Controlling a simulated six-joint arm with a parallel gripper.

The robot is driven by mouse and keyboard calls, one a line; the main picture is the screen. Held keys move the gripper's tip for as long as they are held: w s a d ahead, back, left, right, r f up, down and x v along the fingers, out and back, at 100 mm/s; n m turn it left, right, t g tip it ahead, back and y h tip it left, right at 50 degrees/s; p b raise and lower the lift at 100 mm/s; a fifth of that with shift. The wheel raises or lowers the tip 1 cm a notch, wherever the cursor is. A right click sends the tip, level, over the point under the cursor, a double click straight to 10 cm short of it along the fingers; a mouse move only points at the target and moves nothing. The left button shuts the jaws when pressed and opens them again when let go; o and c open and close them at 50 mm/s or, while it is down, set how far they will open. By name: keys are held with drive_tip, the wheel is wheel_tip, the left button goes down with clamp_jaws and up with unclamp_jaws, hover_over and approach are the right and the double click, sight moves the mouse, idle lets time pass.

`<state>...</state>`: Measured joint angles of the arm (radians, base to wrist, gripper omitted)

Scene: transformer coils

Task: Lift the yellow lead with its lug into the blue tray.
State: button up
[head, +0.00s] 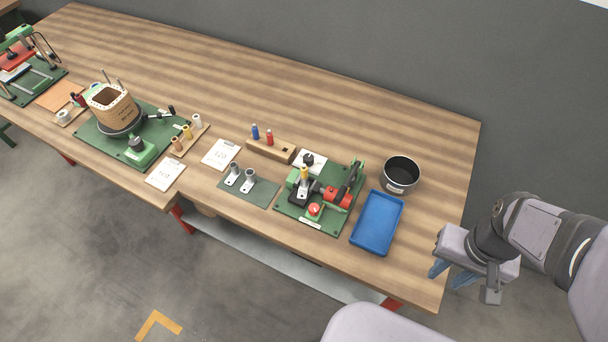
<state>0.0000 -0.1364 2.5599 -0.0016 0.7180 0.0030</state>
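The yellow lead (304,173) stands upright in the green-based fixture (287,212) on the table. A pale metal lug (302,187) shows at its lower end, over a black block. The fixture's red and green parts stand close to its right. The blue tray (362,241) lies flat just right of the fixture and looks empty. My gripper (451,276) is off the right edge of the table, well apart from the lead and the tray. Its two blue fingers are spread with nothing between them.
A round dark pot (400,185) stands behind the tray. Left of the fixture, two grey lugged pieces (241,176) stand on a dark mat (262,197). A wooden block (283,154) holds a blue and a red piece. The table's back strip is clear.

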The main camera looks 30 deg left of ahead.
drive_tip(key=shift+o, duration=0.7)
drive_tip(key=shift+w, duration=0.1)
drive_tip(key=w+a+r+n, duration=0.2)
drive_tip(key=w+a+r, duration=0.1)
drive_tip(key=w+a, duration=0.5)
drive_tip(key=n, duration=0.4)
hover_over(304, 166)
drive_tip(key=shift+a+r+p, duration=0.2)
drive_tip(key=shift+r+p, duration=0.2)
drive_tip(key=shift+p, duration=0.05)
drive_tip(key=shift+d+f+p, duration=0.15)
drive_tip(key=shift+f+p, duration=1.05)
drive_tip(key=shift+f, duration=2.45)
